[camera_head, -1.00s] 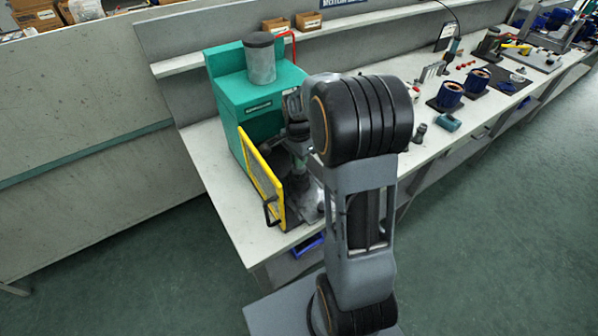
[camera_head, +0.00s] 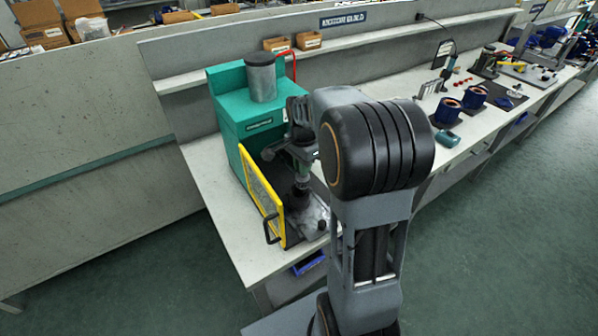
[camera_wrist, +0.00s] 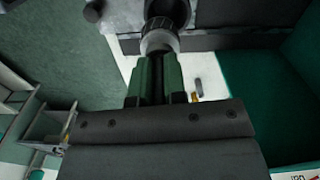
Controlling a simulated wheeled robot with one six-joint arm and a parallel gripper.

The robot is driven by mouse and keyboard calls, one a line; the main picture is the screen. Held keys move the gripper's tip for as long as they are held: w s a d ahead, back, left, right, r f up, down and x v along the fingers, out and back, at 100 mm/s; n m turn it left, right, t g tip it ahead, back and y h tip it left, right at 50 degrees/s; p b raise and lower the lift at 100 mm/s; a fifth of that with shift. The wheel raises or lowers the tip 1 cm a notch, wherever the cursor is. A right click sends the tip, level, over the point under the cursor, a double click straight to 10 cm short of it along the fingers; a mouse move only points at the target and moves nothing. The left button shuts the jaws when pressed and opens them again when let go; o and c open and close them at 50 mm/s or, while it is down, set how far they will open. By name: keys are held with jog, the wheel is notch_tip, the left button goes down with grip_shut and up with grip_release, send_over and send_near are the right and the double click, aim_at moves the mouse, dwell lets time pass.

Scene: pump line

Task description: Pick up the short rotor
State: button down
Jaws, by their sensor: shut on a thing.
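My gripper (camera_head: 301,165) is inside the green machine (camera_head: 262,105), behind its yellow-framed guard door (camera_head: 262,190). In the wrist view its two green fingers (camera_wrist: 155,70) are shut on the short rotor (camera_wrist: 159,40), a dark round piece with a ribbed grey ring. The rotor's lower part (camera_head: 299,192) shows below the gripper in the head view, over the machine's grey metal bed (camera_head: 312,216). I cannot tell whether the rotor touches the bed. My own arm hides the right side of the machine.
A grey cylinder (camera_head: 261,77) stands on top of the machine. The door has a black handle (camera_head: 270,230) at its front. Farther along the bench (camera_head: 210,170) are blue motor housings (camera_head: 447,112). The bench is bare left of the machine.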

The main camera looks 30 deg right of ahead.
jog(key=s+d+r+b, duration=0.1)
jog(key=s+d+r, duration=0.6)
jog(key=s, duration=0.3)
jog(key=shift+s+d+r+b, duration=0.2)
jog(key=shift+s+r+b, duration=0.1)
jog(key=shift+r, duration=0.45)
jog(key=shift+w+f, duration=0.1)
